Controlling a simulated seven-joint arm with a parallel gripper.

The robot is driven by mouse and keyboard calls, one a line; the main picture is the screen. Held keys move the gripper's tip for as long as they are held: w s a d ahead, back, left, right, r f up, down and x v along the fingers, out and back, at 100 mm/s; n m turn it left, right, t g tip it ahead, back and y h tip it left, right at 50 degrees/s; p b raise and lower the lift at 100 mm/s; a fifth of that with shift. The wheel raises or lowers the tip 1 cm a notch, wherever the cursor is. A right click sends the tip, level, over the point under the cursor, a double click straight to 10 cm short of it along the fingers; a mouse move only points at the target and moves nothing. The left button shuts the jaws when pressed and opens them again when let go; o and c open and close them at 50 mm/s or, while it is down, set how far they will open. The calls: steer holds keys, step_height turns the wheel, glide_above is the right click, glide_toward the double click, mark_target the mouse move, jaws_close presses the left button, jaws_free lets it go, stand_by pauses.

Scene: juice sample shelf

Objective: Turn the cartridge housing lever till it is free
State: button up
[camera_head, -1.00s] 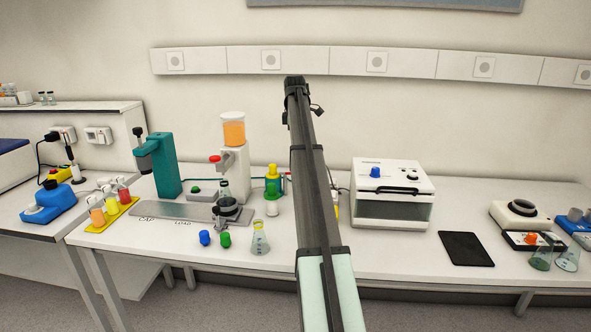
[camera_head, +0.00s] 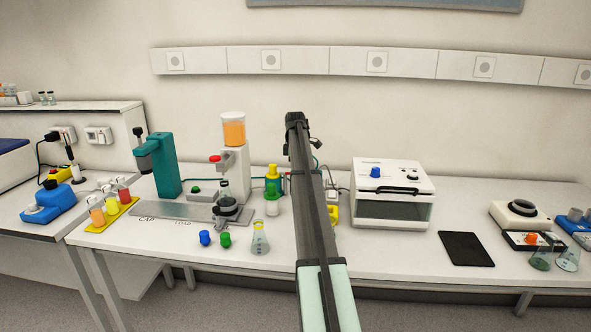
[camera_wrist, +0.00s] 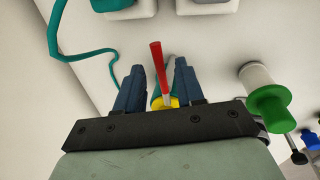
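A red lever (camera_wrist: 156,70) on a pale stem stands out from a yellow part (camera_wrist: 166,102) in the wrist view. My gripper (camera_wrist: 157,72) is open, with its two dark blue fingers on either side of the lever. A gap shows between the lever and each finger; I cannot tell how deep between them it sits. The housing's body is mostly hidden by my gripper and, in the head view, by my arm. A yellow piece (camera_head: 333,214) shows just right of my arm, perhaps part of the housing.
A yellow-and-green bottle (camera_head: 272,182) stands just left of my arm, near a juice dispenser (camera_head: 234,165) and a flask (camera_head: 260,240). A white oven-like box (camera_head: 393,194) stands to the right. A green-ended cylinder (camera_wrist: 268,104) is right of my fingers; a teal tube (camera_wrist: 88,54) runs at left.

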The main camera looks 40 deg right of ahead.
steer(key=shift+f, duration=0.35)
jaws_close()
stand_by(1.3)
